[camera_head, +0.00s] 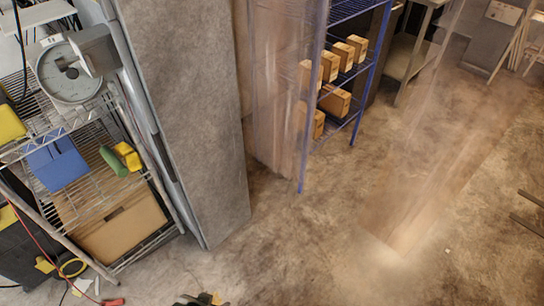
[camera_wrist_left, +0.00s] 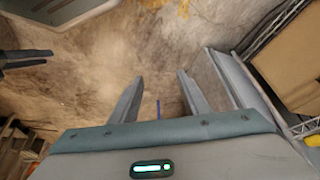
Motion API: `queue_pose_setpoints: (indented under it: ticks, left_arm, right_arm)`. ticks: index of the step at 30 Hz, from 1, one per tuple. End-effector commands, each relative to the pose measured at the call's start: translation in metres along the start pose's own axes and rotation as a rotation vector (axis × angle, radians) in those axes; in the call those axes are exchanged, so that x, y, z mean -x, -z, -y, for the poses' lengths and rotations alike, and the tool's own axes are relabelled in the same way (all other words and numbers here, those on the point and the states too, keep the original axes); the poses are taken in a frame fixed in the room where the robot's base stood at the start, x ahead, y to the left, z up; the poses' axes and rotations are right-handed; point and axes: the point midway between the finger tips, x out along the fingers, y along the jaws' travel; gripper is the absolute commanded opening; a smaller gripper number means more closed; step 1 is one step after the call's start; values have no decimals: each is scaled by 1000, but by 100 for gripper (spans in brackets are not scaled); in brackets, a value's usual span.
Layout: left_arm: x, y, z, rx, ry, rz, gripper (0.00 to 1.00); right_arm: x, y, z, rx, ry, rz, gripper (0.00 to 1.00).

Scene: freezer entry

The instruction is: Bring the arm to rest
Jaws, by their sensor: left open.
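My left gripper (camera_wrist_left: 158,88) shows in the left wrist view with its two grey fingers apart and nothing between them. Bare concrete floor shows beyond the fingertips. I cannot make out the left gripper in the head view. Dark fingers also show at the left of the left wrist view (camera_wrist_left: 25,59). The rest of the right arm is out of view.
A tall grey door panel (camera_head: 185,110) stands left of centre. A wire rack (camera_head: 100,185) with a dial scale (camera_head: 70,72) and a cardboard box (camera_head: 122,230) stands left of it. Blue shelving (camera_head: 360,100) holds several boxes. The middle floor is clear.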

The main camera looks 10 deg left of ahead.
Motion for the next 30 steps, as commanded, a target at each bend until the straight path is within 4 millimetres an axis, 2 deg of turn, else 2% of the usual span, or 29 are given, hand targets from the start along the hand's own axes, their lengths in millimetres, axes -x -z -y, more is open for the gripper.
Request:
queue_pose_setpoints:
  ticks: [1,6,12,15,21,30]
  left_arm:
    - [-21,-7,-3,-1,-4,-8,42]
    - [-80,-28,-14,-6,-19,-63,42]
    - [-135,-61,-27,-13,-35,-131,42]
    - [-154,-80,-32,-17,-43,-161,42]
    - [-174,-106,-39,-22,-54,-206,42]
    - [-178,-114,-41,-24,-58,-224,42]
  right_arm:
    - [0,0,1,-1,1,0,31]
    - [0,1,3,-3,2,-1,31]
    - [0,1,3,-3,2,-1,31]
    - [0,1,3,-3,2,-1,31]
    - [0,1,0,0,0,-1,31]
    - [0,-1,-5,5,-4,1,31]
